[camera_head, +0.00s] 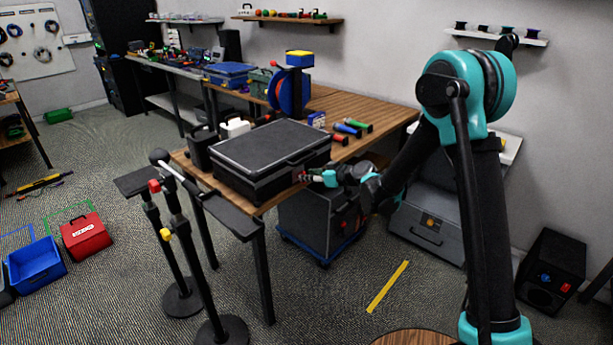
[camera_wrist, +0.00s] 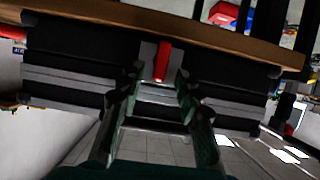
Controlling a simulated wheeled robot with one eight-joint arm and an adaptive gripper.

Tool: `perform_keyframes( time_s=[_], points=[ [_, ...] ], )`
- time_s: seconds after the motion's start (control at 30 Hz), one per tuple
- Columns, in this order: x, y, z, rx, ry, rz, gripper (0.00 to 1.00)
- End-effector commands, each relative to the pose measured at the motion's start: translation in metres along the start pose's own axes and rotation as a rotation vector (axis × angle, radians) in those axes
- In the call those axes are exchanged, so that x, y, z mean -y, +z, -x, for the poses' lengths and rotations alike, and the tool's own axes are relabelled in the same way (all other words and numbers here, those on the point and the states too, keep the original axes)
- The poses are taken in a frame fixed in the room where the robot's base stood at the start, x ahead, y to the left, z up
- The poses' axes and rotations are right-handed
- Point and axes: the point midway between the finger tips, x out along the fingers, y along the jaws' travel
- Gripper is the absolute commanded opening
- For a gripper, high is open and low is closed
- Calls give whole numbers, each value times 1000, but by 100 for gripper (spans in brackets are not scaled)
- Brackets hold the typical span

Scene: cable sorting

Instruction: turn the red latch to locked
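A black case (camera_head: 262,146) with grey edging lies closed on the wooden workbench. In the wrist view, which looks upside down, the case front (camera_wrist: 70,65) spans the picture. The red latch (camera_wrist: 162,60) sits on a grey plate at the middle of that front, its long side running up and down the picture. My gripper (camera_head: 308,176) is at the case's front in the head view. In the wrist view its two fingers (camera_wrist: 158,82) are apart, with the latch showing between their tips. I cannot tell whether they touch it. In the head view the gripper largely hides the latch.
The wooden bench (camera_head: 375,108) also holds a blue cable reel (camera_head: 288,92) and several coloured handles. A dark wheeled cabinet (camera_head: 310,225) stands below my gripper. Black stands (camera_head: 180,290) are at the bench's left front. The floor around the yellow strip (camera_head: 388,286) is clear.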

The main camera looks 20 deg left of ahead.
Motion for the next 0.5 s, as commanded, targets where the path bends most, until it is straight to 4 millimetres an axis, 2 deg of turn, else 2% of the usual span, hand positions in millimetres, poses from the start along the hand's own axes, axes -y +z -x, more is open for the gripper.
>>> perform_keyframes(
  time_s=[0.2, 0.5],
  points=[
    [0, 0, -17, 0, 1, 1, 34],
    [0, 0, -19, 0, 1, 0, 34]
  ],
)
